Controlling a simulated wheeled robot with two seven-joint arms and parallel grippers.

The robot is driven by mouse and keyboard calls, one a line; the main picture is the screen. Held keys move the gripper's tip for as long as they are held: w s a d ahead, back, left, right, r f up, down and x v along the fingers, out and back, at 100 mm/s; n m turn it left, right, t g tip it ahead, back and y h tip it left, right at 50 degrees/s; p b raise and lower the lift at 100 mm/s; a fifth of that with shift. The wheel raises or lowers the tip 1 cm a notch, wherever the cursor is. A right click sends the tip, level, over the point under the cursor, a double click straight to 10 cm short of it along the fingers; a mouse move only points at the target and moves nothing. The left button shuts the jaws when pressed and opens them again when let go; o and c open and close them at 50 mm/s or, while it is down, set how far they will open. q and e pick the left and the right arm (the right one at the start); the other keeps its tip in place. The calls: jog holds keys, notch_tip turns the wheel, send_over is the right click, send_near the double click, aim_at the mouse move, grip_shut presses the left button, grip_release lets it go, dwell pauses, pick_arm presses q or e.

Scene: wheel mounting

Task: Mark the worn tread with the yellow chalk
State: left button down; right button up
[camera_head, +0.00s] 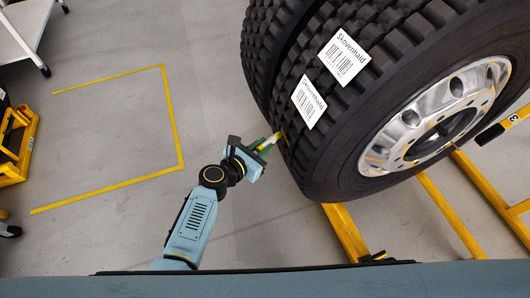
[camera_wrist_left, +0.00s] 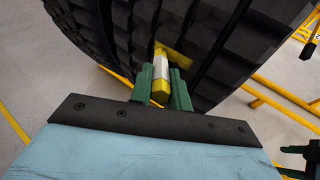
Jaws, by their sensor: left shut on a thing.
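The big black tyre (camera_head: 290,150) on a silver rim stands at the upper right, with two white labels on its tread. My left gripper (camera_head: 268,144) reaches the lower left of the tread. In the left wrist view, its green fingers (camera_wrist_left: 161,85) are shut on the yellow chalk (camera_wrist_left: 159,88), which has a white band around its middle. The chalk's far end is at the tread; I cannot tell whether it touches. A yellow patch (camera_wrist_left: 179,56) shows on the tread beside the chalk's tip. A dark part at the lower right may be my right gripper (camera_wrist_left: 303,158); its jaws are unclear.
A yellow frame (camera_head: 345,232) stands on the floor below the wheel. A second tyre (camera_head: 262,45) is behind the first. A yellow cart (camera_head: 18,150) and a grey trolley (camera_head: 25,30) stand at the left. The floor marked by yellow lines (camera_head: 178,130) is clear.

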pick_arm(q)
jog(key=s, duration=0.1)
jog(key=s+d+p, duration=0.1)
jog(key=s, duration=0.1)
jog(key=s+d+p, duration=0.1)
jog(key=s, duration=0.1)
jog(key=shift+s, duration=0.2)
dwell(1.0)
jog(key=shift+a, duration=0.1)
jog(key=shift+s+a+p, duration=0.2)
jog(key=shift+s+a, duration=0.1)
jog(key=shift+a, duration=0.65)
jog(key=shift+s+a+p, duration=0.25)
jog(key=shift+s+a, duration=0.05)
jog(key=shift+a, duration=0.6)
jog(key=shift+s+a+p, duration=0.2)
jog(key=shift+s+a, duration=0.1)
jog(key=shift+a, duration=0.65)
jog(key=a, duration=0.1)
jog(key=s+a, duration=0.1)
jog(key=a, duration=0.1)
jog(key=shift+d+r, duration=0.1)
